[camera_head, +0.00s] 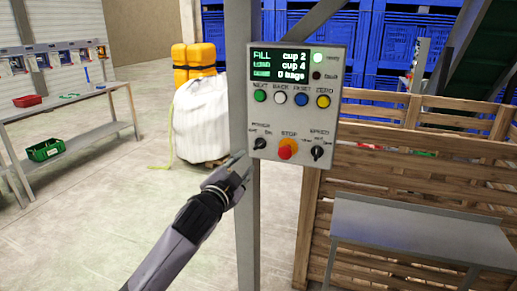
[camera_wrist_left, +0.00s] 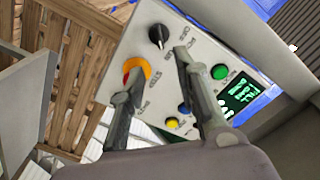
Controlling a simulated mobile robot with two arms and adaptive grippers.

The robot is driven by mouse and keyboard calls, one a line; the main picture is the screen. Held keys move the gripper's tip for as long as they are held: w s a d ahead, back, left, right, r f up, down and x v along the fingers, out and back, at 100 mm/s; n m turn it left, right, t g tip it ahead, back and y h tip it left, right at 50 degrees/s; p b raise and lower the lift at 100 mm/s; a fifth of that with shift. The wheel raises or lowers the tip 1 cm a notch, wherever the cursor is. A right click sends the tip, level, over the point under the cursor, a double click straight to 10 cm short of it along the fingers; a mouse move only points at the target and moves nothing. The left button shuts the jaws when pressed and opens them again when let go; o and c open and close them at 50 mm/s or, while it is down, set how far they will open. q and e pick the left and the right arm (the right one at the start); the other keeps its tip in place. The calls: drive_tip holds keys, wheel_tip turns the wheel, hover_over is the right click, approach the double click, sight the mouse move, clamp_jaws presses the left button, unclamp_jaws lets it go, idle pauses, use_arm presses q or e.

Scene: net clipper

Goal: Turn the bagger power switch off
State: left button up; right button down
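The bagger control panel (camera_head: 299,120) is a grey box on a grey post. Its power switch, a black knob (camera_head: 260,143), is at the lower left. The same knob shows near the top of the left wrist view (camera_wrist_left: 158,35). I cannot tell its setting surely. My left gripper (camera_head: 240,165) is just left of and below the knob in the head view. In the left wrist view its two fingers (camera_wrist_left: 158,68) are spread, with nothing between them; the knob lies beyond the tips, apparently apart. My right gripper is not in view.
A red stop button (camera_head: 284,153) on a yellow-orange base and the black speed knob (camera_head: 317,152) sit beside the switch. Coloured buttons and a lit display (camera_head: 280,64) are above. The post (camera_head: 246,220) is close to the gripper. A wooden slatted fence (camera_head: 380,165) stands at right.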

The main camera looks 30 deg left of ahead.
sight(259, 146)
use_arm(q)
drive_tip(key=p+x, duration=0.1)
drive_tip(key=x, duration=1)
drive_tip(key=shift+w, duration=0.3)
drive_tip(key=shift+d, duration=0.1)
drive_tip(key=shift+c, duration=0.5)
clamp_jaws()
